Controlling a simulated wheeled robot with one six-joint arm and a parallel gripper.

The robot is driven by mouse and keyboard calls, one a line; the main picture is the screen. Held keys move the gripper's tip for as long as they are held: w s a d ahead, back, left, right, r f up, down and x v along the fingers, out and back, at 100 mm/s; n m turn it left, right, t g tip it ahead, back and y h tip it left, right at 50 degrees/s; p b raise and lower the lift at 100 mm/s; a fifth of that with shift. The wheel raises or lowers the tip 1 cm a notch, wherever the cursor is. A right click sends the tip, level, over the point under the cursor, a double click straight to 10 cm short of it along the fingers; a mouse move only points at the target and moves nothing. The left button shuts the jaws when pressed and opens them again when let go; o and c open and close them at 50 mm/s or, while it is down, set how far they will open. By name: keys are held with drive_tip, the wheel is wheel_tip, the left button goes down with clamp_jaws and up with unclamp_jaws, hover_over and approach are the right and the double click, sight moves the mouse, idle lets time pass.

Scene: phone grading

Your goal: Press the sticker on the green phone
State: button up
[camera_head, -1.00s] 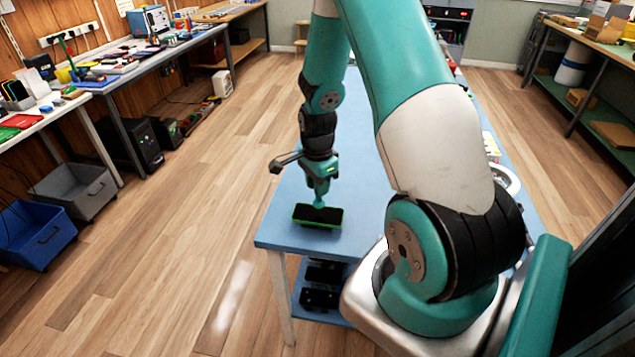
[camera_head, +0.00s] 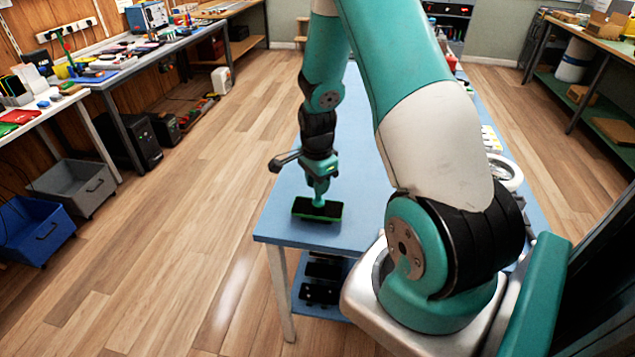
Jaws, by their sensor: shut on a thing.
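The green phone (camera_head: 303,213) lies flat on the blue table near its front left corner, black face up with a bright green edge. My gripper (camera_head: 319,198) points straight down over the middle of the phone. Its tip is at or very close to the black face; I cannot tell whether they touch. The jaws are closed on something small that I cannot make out. No sticker can be told apart; the gripper tip hides that part of the phone.
The blue table (camera_head: 275,226) is bare around the phone, with its front left edge close by. Dark items (camera_head: 318,292) lie on its lower shelf. A white ring-shaped object (camera_head: 507,172) stands on the right, partly behind my arm.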

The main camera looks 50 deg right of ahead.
drive_tip(key=shift+f+b, duration=0.3)
drive_tip(key=shift+f, duration=0.25)
idle(1.1)
drive_tip(key=shift+r, duration=0.1)
wheel_tip(320, 180, up, 7)
drive_tip(key=p, duration=0.6)
idle(0.6)
